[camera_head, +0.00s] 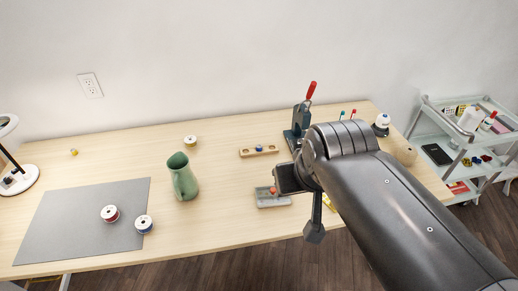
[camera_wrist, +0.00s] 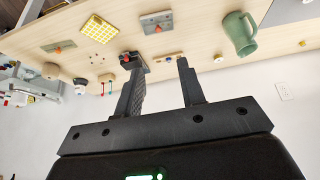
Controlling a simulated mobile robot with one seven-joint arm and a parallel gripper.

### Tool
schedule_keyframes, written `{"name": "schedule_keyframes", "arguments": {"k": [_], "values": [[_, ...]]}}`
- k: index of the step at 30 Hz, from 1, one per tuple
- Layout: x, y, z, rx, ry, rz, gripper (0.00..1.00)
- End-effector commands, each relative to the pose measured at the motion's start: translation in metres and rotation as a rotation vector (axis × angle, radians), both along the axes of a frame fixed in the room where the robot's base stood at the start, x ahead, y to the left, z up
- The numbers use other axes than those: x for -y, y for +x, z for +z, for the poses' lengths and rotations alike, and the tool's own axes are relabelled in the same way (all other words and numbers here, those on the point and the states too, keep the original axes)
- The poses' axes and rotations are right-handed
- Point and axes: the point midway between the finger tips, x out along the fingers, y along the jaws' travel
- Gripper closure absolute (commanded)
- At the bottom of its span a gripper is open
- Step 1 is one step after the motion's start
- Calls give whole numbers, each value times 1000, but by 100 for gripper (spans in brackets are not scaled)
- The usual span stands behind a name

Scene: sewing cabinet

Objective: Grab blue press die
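A small blue piece (camera_head: 259,147), which looks like the blue press die, sits in a light wooden holder (camera_head: 245,153) on the table, left of the press. In the wrist view, which is turned upside down, the holder (camera_wrist: 163,57) shows small beyond the fingertips, partly hidden; the die is too small to make out surely. My gripper (camera_wrist: 158,66) is open and empty, its two fingers wide apart. The dark press (camera_head: 300,118) with a red handle stands right of the holder.
A grey tray (camera_head: 273,200) with a red piece lies in front of the holder. A grey mat (camera_head: 75,225) holds two spools. A white cart (camera_head: 428,125) stands at the right.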

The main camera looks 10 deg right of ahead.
Motion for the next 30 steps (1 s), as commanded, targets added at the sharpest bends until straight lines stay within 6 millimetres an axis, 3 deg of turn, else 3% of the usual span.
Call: {"name": "schedule_keyframes", "arguments": {"k": [9, 14, 22, 26, 30], "values": [[0, 0, 0, 0, 0, 0, 64], [0, 0, 0, 0, 0, 0, 53], [0, 3, 2, -2, 3, -3, 53], [0, 20, 8, -20, 15, -22, 53], [1, 56, 19, -53, 41, -63, 53]]}}
